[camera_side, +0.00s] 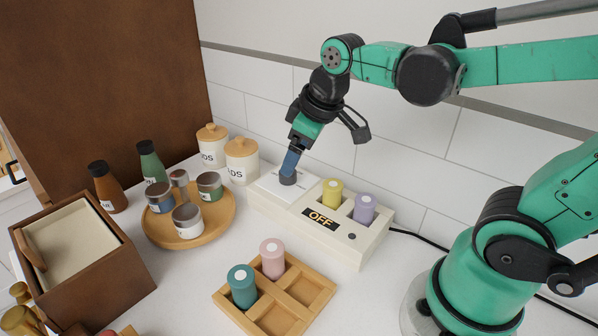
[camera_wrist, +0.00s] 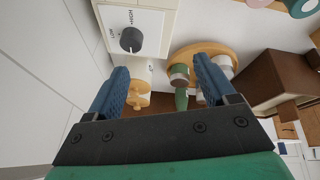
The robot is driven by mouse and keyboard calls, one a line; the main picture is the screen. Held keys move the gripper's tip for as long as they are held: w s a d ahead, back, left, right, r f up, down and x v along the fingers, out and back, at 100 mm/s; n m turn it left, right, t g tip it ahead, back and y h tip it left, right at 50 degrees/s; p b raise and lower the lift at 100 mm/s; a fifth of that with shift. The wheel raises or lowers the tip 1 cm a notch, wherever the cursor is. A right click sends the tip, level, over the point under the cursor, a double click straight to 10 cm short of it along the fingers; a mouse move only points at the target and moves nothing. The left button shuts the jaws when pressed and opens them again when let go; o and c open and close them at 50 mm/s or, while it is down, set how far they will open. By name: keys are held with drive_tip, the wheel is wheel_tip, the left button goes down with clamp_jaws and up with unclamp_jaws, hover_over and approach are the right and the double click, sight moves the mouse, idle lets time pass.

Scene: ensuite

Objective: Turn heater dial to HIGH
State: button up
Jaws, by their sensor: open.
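The heater (camera_side: 340,243) is a cream box against the tiled wall, its small display reading OFF. Contact cannot be told.
Yellow (camera_side: 333,192) and purple (camera_side: 364,208) cylinders sit in the heater's wells. A wooden tray (camera_side: 276,318) holds teal and pink cylinders. A round board (camera_side: 215,230) with jars, lidded canisters (camera_side: 242,160), bottles and a brown box (camera_side: 90,275) stand left. A black cable runs right.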

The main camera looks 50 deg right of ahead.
drive_tip(key=w+d+f+n+g, duration=0.1)
drive_tip(key=w+n, duration=0.1)
drive_tip(key=w+d+f+n+g, duration=0.1)
drive_tip(key=w+d+n, duration=0.1)
drive_tip(key=w+d+n+g, duration=0.1)
drive_tip(key=w+n+g, duration=0.1)
drive_tip(key=shift+d+f, duration=0.15)
drive_tip(key=shift+f, duration=0.25)
drive_tip(key=shift+w+d+f+n+g, duration=0.25)
drive_tip(key=shift+w+f+n+g, duration=0.05)
drive_tip(key=shift+f+n+g, duration=0.15)
drive_tip(key=shift+f, duration=2.75)
clamp_jaws()
